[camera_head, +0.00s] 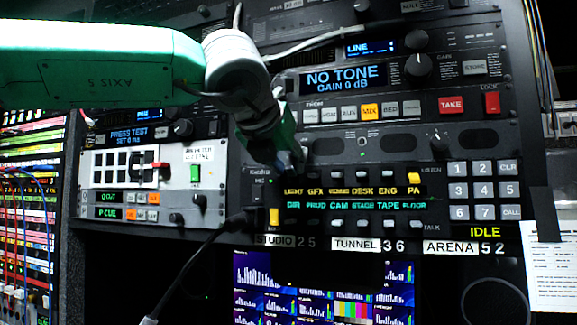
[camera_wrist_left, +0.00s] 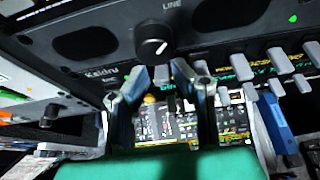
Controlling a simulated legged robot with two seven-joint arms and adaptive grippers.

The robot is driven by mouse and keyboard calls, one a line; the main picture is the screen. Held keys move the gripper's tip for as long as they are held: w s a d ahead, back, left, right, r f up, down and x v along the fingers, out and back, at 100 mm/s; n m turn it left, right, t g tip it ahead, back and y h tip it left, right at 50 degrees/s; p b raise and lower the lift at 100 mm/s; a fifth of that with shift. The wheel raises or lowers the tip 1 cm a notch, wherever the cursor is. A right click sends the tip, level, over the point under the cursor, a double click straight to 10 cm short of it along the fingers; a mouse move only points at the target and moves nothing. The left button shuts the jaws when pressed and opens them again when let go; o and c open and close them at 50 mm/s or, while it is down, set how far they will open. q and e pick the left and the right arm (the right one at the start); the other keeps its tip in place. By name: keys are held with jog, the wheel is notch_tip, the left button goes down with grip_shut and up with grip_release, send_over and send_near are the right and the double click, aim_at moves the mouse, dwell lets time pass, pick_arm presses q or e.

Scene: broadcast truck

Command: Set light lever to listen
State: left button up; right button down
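The intercom panel (camera_head: 340,160) carries two rows of small levers, with LISTEN printed by the upper row and TALK by the lower. The LIGHT label (camera_head: 293,190) is the leftmost of the upper row. The light lever above it is mostly hidden behind my left gripper (camera_head: 285,158), so its position is unclear. In the wrist view, my left gripper (camera_wrist_left: 168,92) has its two fingers apart. A grey lever cap (camera_wrist_left: 161,76) shows between them, just below a round knob (camera_wrist_left: 153,40). I cannot tell whether either finger touches it. My right gripper is in neither view.
The PA lever (camera_head: 414,178) is yellow and raised. The DIR lever (camera_head: 274,216) is yellow and low. A keypad (camera_head: 482,190) lies right, a white-faced panel (camera_head: 153,185) left. Grey levers (camera_wrist_left: 240,66) stand close right of my fingers. A monitor (camera_head: 322,290) is below.

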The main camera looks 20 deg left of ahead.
pick_arm(q)
jog(key=v, duration=1.1)
jog(key=shift+s, duration=0.35)
jog(key=shift+r, duration=0.1)
